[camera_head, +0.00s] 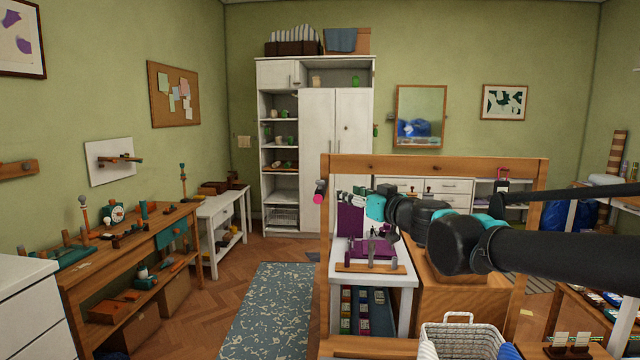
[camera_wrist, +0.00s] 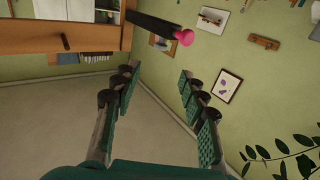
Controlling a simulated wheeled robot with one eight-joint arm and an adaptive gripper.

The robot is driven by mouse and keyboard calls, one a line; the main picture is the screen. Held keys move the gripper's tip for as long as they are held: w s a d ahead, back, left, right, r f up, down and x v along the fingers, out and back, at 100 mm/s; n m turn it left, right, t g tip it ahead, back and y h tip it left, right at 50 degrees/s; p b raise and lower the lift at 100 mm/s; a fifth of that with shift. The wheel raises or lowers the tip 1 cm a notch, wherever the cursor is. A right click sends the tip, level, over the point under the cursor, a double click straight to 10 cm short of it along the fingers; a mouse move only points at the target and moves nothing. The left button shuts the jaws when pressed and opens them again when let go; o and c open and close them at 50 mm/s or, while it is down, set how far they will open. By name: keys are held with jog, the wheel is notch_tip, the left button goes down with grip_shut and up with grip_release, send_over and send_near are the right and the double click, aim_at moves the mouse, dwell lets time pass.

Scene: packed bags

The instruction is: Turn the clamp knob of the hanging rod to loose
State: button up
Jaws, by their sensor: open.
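A wooden frame (camera_head: 430,165) stands in front of me, and its left post is near the picture's middle. A dark rod (camera_wrist: 155,25) with a pink round end (camera_wrist: 185,37) sticks out from the wood in the wrist view. The pink piece also shows beside the left post in the head view (camera_head: 319,196). It looks like the clamp knob, but its setting cannot be read. My gripper (camera_wrist: 157,75) is open and empty, its two fingers well apart. The pink piece appears beyond the fingertips, closer to the right finger's side, and apart from them. In the head view my gripper (camera_head: 346,197) points left.
A white side table (camera_head: 405,282) with purple items stands below my gripper. A white basket (camera_head: 460,340) is at the bottom. A workbench (camera_head: 150,235) with tools lines the left wall. Open floor with a blue rug (camera_head: 265,310) lies between.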

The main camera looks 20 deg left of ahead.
aim_at(323, 183)
jog(key=x, duration=1.5)
jog(key=shift+a+f, duration=0.1)
jog(key=shift+a, duration=0.1)
grip_shut()
